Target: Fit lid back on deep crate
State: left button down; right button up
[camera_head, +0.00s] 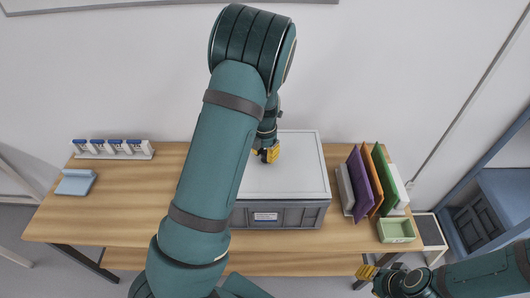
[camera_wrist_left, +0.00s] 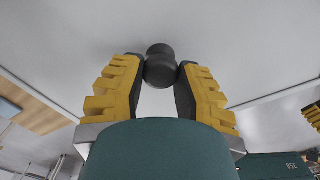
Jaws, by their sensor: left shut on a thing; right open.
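The grey deep crate (camera_head: 290,216) stands on the wooden table, a small label on its front. The pale grey lid (camera_head: 300,170) lies over the crate's top; part of it is hidden behind my left arm, so I cannot tell whether it is fully seated. My left gripper (camera_head: 267,154) is over the lid. In the left wrist view its yellow fingers are shut on the lid's dark round knob (camera_wrist_left: 160,68), with the pale lid (camera_wrist_left: 225,60) around it. My right gripper (camera_head: 368,272) is open and empty, low at the right, in front of the table.
Upright books or folders (camera_head: 372,180) in purple, orange and green stand right of the crate. A green tray (camera_head: 397,230) is at the table's right front. A white rack with blue tops (camera_head: 112,149) and a light blue box (camera_head: 76,182) are at the left. The table's left part is mostly clear.

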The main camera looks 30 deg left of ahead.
aim_at(265, 153)
pick_arm(q)
jog(key=shift+f, duration=0.75)
dwell(0.4)
jog(key=c, duration=0.7)
grip_release()
jog(key=shift+r, duration=0.1)
notch_tip(265, 153, up, 12)
jog(key=shift+f, duration=0.1)
